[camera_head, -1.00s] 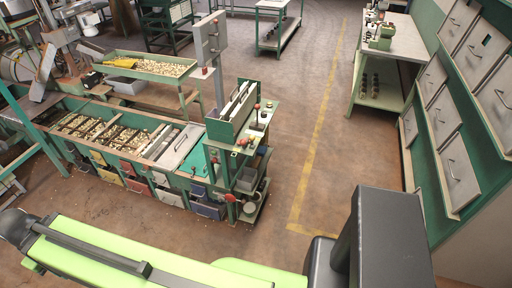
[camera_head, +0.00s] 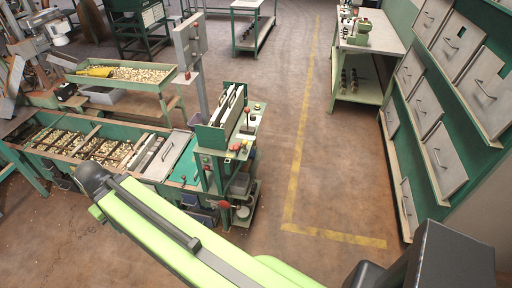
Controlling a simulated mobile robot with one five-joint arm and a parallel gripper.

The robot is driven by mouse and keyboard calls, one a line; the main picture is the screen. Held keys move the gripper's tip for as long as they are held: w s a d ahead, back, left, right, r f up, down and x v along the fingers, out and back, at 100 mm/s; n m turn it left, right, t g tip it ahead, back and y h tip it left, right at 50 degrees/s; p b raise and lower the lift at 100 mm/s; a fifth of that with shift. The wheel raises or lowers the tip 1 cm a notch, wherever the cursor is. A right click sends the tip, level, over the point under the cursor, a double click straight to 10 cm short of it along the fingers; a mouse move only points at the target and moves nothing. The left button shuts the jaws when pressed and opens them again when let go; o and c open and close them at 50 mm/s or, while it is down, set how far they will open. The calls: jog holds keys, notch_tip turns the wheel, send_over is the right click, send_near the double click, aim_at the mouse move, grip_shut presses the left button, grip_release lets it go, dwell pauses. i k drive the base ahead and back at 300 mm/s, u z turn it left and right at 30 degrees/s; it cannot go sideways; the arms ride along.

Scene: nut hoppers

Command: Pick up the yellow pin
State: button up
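I cannot make out a yellow pin for certain. The small green stand (camera_head: 240,140) at the right end of the hopper bench carries several small knobs and pins, some red and some dark, too small to tell apart. A yellow scoop-like object (camera_head: 98,71) lies in the raised tray of nuts at upper left. My green arm reaches from the bottom edge toward the left, and its dark joint covers part of the bench front. My gripper's fingers do not show in the frame.
A grey post stands behind the green stand. A wall of grey bins (camera_head: 446,158) lines the right. The floor between, with a yellow line (camera_head: 300,150), is clear.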

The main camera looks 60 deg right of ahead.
aim_at(244, 142)
jog(key=z, duration=0.1)
jog(key=i, duration=1)
jog(key=u, duration=0.05)
